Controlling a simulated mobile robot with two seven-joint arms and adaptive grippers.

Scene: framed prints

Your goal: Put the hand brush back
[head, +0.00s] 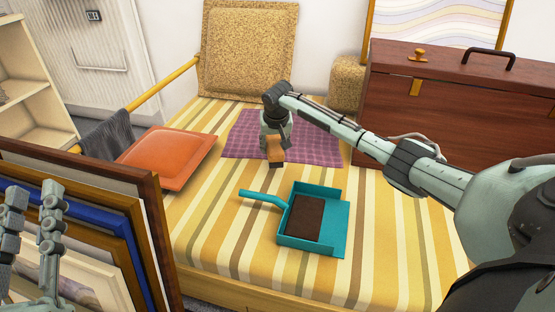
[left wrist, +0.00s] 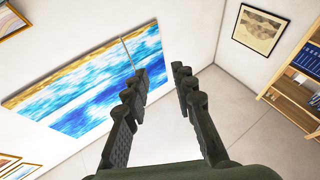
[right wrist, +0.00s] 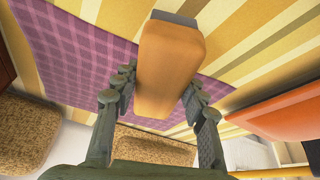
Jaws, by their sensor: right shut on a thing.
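The hand brush shows as an orange-brown wooden block (head: 275,149) below my right gripper (head: 275,138) in the head view. In the right wrist view my right gripper (right wrist: 160,100) has its fingers on both sides of the wooden block (right wrist: 168,70), with a grey strip at its far end. It is held above the striped bed, near the purple checked cloth (head: 240,140). A teal dustpan (head: 330,215) lies on the bed nearer me, with a dark brown rectangular area inside. My left gripper (head: 32,205) is at the left edge; its fingers are apart and empty in the left wrist view (left wrist: 160,85).
An orange cushion (head: 168,158) lies left on the striped bed cover (head: 215,240). Framed prints (head: 150,230) lean at the front left. A brown wooden chest (head: 450,100) stands behind at the right. A shelf (head: 25,80) stands far left. Bed cover left of the dustpan is clear.

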